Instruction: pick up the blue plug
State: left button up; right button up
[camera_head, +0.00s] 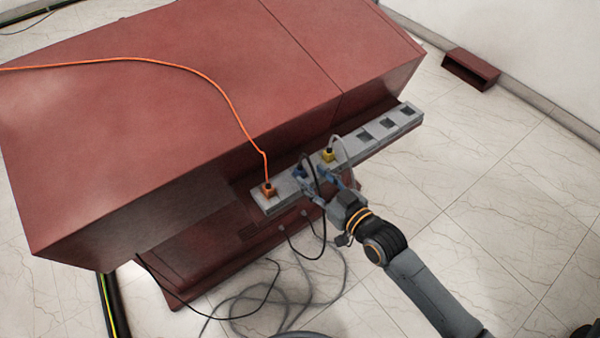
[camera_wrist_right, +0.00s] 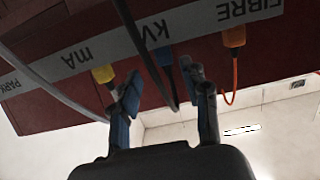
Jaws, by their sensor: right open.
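The blue plug (camera_wrist_right: 163,57) sits in the grey socket strip at the "kV" label in the right wrist view, with a dark cable hanging from it. In the head view the blue plug (camera_head: 301,172) is partly hidden by its cable and my gripper. My right gripper (camera_head: 326,183) is at the strip. Its fingers stand apart on either side of the blue plug in the wrist view (camera_wrist_right: 163,78). The jaws are open. I cannot tell whether a finger touches the plug. My left gripper is not in view.
The socket strip (camera_head: 392,123) runs along the red cabinet (camera_head: 190,100). A yellow plug (camera_head: 328,155) and an orange plug (camera_head: 268,190) flank the blue one, each with a cable. Loose cables (camera_head: 285,300) hang and lie below. A red box (camera_head: 470,70) stands by the wall.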

aim_at(303, 172)
jog(key=x, duration=0.5)
jog(key=shift+s+a+f, duration=0.1)
jog(key=shift+a+f, duration=0.1)
jog(key=shift+a, duration=0.15)
grip_shut()
